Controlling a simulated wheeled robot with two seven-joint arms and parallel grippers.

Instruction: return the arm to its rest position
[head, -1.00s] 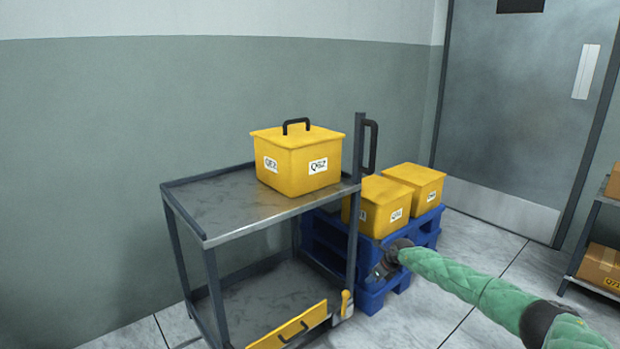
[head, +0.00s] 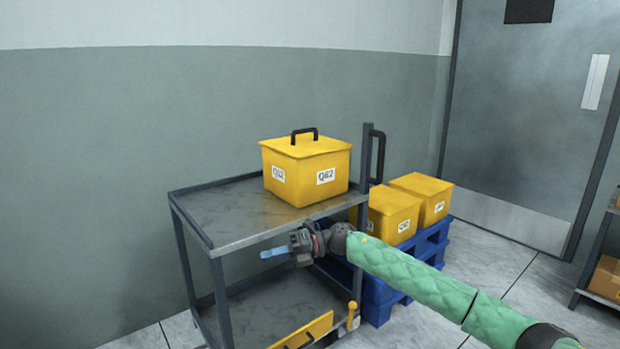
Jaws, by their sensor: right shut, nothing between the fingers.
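My right arm, in a green quilted sleeve, comes in from the lower right in the head view. Its gripper (head: 276,253) is shut and empty, pointing left in front of the cart, at about the height just under the top shelf's front edge. Whether it touches the cart I cannot tell. My left gripper is not in view.
A yellow panel with a handle (head: 318,327) is at the cart's lower shelf. A rack with cartons (head: 607,278) is at far right. The top shelf's left part is bare.

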